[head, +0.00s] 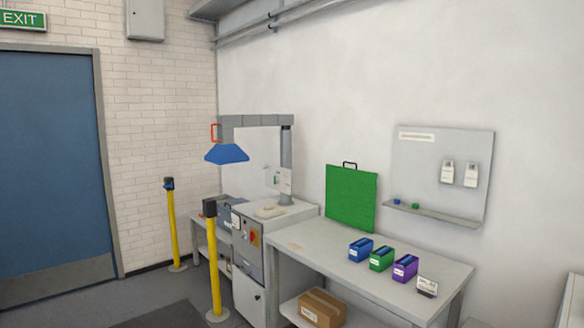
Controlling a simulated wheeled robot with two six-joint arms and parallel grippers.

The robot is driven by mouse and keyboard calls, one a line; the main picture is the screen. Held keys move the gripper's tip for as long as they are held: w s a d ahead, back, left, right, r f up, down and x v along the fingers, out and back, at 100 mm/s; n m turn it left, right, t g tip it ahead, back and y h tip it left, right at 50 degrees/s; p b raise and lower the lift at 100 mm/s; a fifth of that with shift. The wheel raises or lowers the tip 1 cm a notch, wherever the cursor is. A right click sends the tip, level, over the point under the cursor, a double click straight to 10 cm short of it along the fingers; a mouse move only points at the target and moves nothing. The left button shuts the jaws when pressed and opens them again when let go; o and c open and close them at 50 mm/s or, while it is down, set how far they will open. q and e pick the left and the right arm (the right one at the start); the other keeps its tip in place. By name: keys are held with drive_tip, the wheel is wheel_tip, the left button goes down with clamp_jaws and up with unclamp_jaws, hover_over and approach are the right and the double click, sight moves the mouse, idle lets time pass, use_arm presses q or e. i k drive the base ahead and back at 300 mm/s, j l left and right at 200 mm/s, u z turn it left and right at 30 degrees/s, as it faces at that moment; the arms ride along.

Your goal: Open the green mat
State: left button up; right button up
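The green mat (350,200) stands upright at the back of the grey table, close against the white wall. It is a flat green panel with a small black handle on its top edge. Whether it is folded or hinged cannot be told from here. Neither of my grippers shows in the head view.
Blue (360,249), green (382,258) and purple (405,267) boxes stand along the table (330,258). A small labelled block (427,286) is at its right end. A grey cabinet (249,285) adjoins on the left. Yellow posts (212,265) stand on the floor before it.

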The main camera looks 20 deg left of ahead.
sight(350, 193)
drive_tip(key=u, duration=0.35)
drive_tip(key=i+j+z, duration=0.15)
drive_tip(key=i+j, duration=0.45)
drive_tip(key=i+j+z, duration=0.15)
drive_tip(key=i+j, duration=0.5)
drive_tip(key=i+j+z, duration=0.2)
drive_tip(key=i+j, duration=0.4)
drive_tip(key=j, duration=0.15)
